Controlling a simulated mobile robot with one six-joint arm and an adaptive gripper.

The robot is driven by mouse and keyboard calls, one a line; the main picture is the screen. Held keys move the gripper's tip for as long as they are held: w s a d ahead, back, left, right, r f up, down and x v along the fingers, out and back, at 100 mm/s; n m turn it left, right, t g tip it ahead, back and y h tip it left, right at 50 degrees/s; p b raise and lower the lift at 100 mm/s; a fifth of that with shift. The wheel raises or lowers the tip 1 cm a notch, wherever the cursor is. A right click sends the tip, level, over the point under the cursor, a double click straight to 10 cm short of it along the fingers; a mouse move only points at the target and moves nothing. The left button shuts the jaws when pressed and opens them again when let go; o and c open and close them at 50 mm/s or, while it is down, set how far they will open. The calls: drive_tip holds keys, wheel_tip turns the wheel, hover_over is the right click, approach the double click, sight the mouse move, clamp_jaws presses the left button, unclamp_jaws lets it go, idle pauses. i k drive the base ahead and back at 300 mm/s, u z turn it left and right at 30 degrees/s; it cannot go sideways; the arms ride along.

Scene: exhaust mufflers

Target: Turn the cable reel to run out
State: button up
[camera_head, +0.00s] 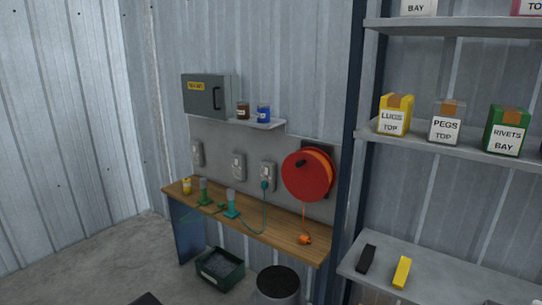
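The cable reel (308,180) is a red disc mounted on the grey wall panel above the right end of the bench. A small black knob (299,163) shows on the upper left part of its face. Orange cable shows around its rim. A thin orange cable hangs from the reel down to an orange plug end (304,239) at the bench's right end. My gripper is not in view.
A wooden bench (275,232) holds green stands and a yellow can. Wall sockets, one with a green cable, are left of the reel. Shelves (435,143) with labelled boxes stand at right behind a blue post. A crate (220,268) and a dark-topped drum (278,283) are below.

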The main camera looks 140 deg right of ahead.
sight(308, 174)
drive_tip(key=z, duration=0.6)
drive_tip(key=k, duration=0.15)
drive_tip(key=z, duration=3.5)
drive_tip(key=k, duration=0.2)
drive_tip(key=z, duration=1.2)
